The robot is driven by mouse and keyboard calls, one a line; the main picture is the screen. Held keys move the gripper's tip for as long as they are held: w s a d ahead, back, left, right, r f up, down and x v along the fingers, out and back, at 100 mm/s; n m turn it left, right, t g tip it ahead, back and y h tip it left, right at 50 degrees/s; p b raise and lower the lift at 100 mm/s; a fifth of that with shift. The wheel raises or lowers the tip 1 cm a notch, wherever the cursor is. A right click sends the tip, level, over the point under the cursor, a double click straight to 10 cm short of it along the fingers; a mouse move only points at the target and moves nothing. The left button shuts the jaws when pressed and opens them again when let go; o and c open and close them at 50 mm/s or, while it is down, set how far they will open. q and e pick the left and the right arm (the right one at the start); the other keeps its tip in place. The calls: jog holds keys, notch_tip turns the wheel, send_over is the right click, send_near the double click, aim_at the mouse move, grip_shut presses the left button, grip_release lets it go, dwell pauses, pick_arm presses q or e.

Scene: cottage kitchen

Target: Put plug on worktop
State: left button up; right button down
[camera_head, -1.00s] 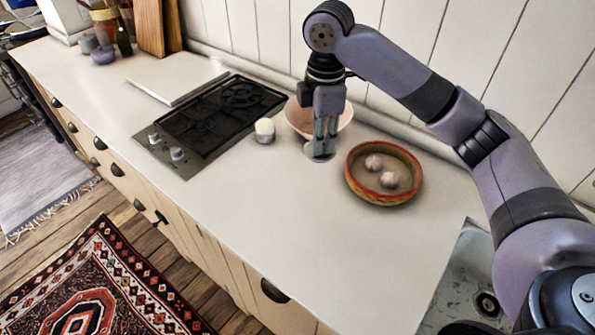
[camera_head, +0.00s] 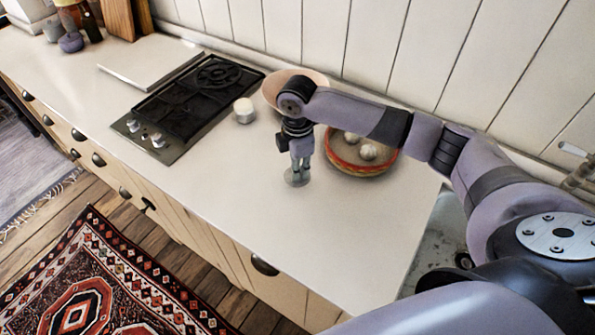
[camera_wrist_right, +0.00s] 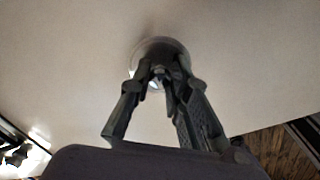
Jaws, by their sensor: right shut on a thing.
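The plug (camera_head: 292,181) is a small grey disc low over or on the pale worktop (camera_head: 235,190); I cannot tell whether it touches. My right gripper (camera_head: 299,173) points down and is shut on it. In the right wrist view the plug's round rim (camera_wrist_right: 160,46) shows beyond the fingertips (camera_wrist_right: 158,72), with the pale worktop behind it. The fingers hide the plug's middle. My left gripper is not in view.
A red-rimmed bowl (camera_head: 350,168) with white bulbs stands right of my gripper, and a pale bowl (camera_head: 315,78) stands behind my arm. The worktop's front part is clear.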

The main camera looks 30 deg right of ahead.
jog(key=shift+f, duration=1.35)
jog(key=shift+f, duration=0.15)
jog(key=c, duration=1.5)
grip_release()
notch_tip(320, 180, up, 12)
jog(key=b, duration=0.2)
jog(key=shift+r+b, duration=0.2)
jog(key=shift+b, duration=0.1)
